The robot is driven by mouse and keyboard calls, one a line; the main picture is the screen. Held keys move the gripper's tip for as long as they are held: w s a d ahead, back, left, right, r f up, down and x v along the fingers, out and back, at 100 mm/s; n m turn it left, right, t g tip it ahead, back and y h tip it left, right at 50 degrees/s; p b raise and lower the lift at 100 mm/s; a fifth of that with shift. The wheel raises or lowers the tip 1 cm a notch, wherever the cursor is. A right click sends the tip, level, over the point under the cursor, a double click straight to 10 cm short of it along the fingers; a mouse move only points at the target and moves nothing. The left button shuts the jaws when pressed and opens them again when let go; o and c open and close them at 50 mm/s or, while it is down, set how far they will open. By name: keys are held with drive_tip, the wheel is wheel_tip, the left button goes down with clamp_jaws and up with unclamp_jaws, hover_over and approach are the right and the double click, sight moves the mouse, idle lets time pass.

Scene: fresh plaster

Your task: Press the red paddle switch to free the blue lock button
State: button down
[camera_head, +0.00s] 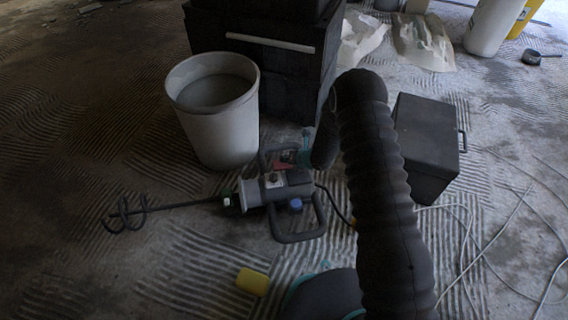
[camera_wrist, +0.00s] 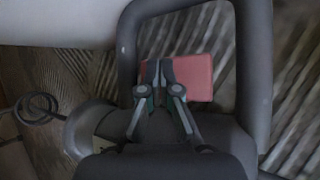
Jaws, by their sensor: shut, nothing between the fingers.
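A grey paddle mixer (camera_head: 262,192) with a dark stirring rod lies on the floor. Its red paddle switch (camera_head: 284,164) sits within the far loop handle and shows as a flat red plate in the wrist view (camera_wrist: 196,76). The blue lock button (camera_head: 295,205) is on the side nearer the head camera, by the near handle; I do not see it in the wrist view. My gripper (camera_wrist: 160,70) is shut and empty, its fingertips overlapping the left part of the red switch. I cannot tell whether they touch it. In the head view my arm partly hides the gripper.
A pale bucket (camera_head: 222,125) stands just behind the mixer, with black stacked boxes (camera_head: 268,75) beyond. A black case (camera_head: 420,140) is to the right. Cables (camera_head: 480,220) lie at the right; a yellow block (camera_head: 252,282) lies in front.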

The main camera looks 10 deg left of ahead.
sight(286, 165)
drive_tip(key=shift+s+d+f+b, duration=0.1)
drive_tip(key=shift+s+f+b, duration=0.15)
drive_tip(key=shift+f, duration=0.25)
drive_tip(key=shift+s+d+f+b, duration=0.1)
drive_tip(key=shift+s+f+b, duration=0.1)
drive_tip(key=shift+f, duration=0.3)
drive_tip(key=shift+s+d+r, duration=0.1)
drive_tip(key=shift+s+r, duration=0.1)
drive_tip(key=shift+r, duration=0.2)
idle(0.3)
drive_tip(key=shift+r, duration=0.1)
drive_tip(key=shift+w+r+p, duration=0.2)
drive_tip(key=shift+r+p, duration=0.75)
drive_tip(key=shift+r, duration=1.85)
